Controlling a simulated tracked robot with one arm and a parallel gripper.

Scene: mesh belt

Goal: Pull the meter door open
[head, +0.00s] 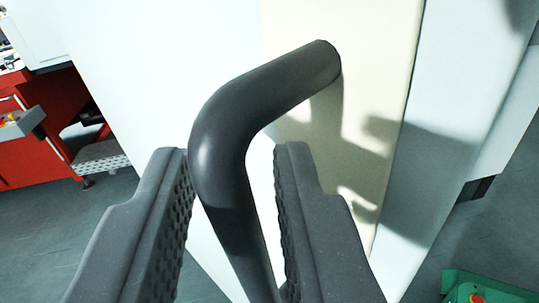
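A thick black bar handle (222,130) bends from a cream door panel (385,70) and runs down between the two fingers of my gripper (235,165). The fingers stand on either side of the handle, with textured inner pads facing it. The lower part of the handle is partly hidden by the right finger, so contact there cannot be told. The gripper's shadow falls on the panel. Whether the door is ajar cannot be told.
A red cabinet (40,150) with a grey open drawer (22,124) stands at the far left. A green object with a red button (476,298) is at the bottom right. A white panel (455,110) lies right of the cream one. Grey floor (50,240) is clear at the left.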

